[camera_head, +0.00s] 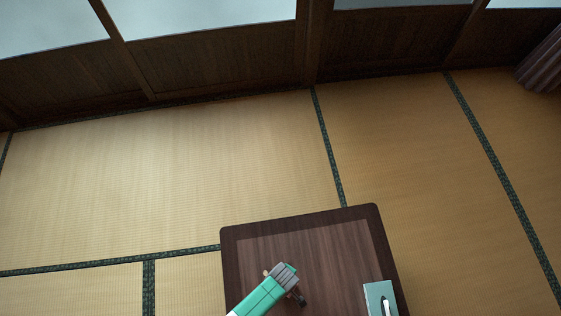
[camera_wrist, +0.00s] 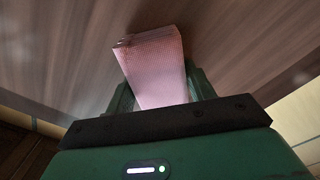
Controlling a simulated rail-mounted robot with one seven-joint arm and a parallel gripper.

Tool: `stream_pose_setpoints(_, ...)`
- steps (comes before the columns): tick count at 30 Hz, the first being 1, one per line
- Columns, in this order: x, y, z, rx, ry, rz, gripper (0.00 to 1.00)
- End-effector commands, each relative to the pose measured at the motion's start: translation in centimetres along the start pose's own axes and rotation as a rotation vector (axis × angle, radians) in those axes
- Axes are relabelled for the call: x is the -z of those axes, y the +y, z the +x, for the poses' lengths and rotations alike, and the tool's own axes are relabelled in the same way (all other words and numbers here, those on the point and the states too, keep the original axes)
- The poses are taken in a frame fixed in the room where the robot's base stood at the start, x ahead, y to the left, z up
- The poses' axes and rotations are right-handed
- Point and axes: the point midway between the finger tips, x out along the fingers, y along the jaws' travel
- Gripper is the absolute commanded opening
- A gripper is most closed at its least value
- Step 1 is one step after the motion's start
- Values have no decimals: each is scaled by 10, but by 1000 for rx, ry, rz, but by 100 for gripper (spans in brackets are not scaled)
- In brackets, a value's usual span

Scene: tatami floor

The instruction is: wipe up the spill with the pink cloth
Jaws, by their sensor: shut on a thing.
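My gripper (camera_head: 283,285) is over the dark wooden table (camera_head: 236,264) in the head view. In the wrist view my gripper (camera_wrist: 160,92) is shut on the pink cloth (camera_wrist: 153,62), a folded, ribbed piece that sticks out beyond the fingers. The cloth is over the wood; whether it touches the tabletop I cannot tell. In the head view the cloth is mostly hidden by my gripper. I cannot make out the spill in either view.
A teal tray-like object (camera_head: 373,291) with a pale and dark item on it is at the table's right side, cut off by the lower edge. The tabletop beyond my gripper is clear. Tatami floor (camera_head: 170,180) surrounds the table, with a curtain (camera_head: 543,62) far right.

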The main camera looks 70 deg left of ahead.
Motion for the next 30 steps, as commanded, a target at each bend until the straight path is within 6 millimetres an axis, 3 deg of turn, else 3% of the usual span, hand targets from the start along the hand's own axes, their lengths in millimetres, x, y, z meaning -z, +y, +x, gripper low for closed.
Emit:
stream_pose_setpoints(6,-13,-16,-1,3,0,0,25)
stream_pose_setpoints(12,-12,-16,-37,0,0,-2,25)
stream_pose_setpoints(30,-13,-16,-84,0,0,4,25)
